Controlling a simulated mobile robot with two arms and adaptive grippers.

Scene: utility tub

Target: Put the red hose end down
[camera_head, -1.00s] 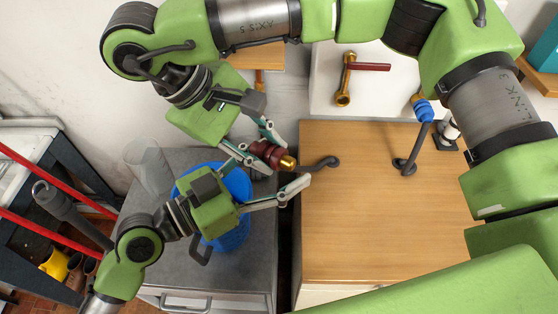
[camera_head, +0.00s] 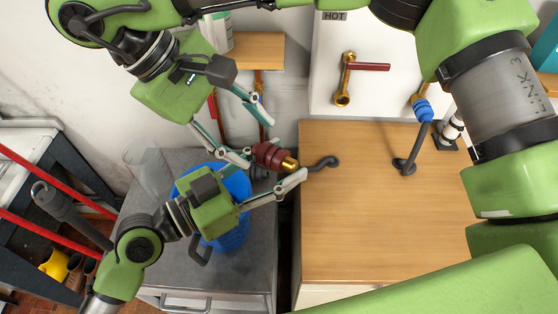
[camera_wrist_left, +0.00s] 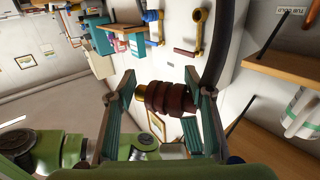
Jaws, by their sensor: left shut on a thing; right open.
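The red hose end (camera_head: 270,154), dark red with a brass tip, is held in the air near the left edge of the wooden counter. My left gripper (camera_head: 273,170) has its two fingers at either end of it, closed on it lengthwise. In the left wrist view the red hose end (camera_wrist_left: 168,97) lies between the fingertips, brass tip at the left one. My right gripper (camera_head: 250,130) is open and empty, just above and left of the hose end.
A blue bucket (camera_head: 234,232) stands on the grey cabinet (camera_head: 262,262) under my left gripper. The wooden counter (camera_head: 380,230) is mostly clear. A brass valve with a red handle (camera_head: 370,67) is on the white panel. A blue connector (camera_head: 423,111) with a dark hose stands at the right.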

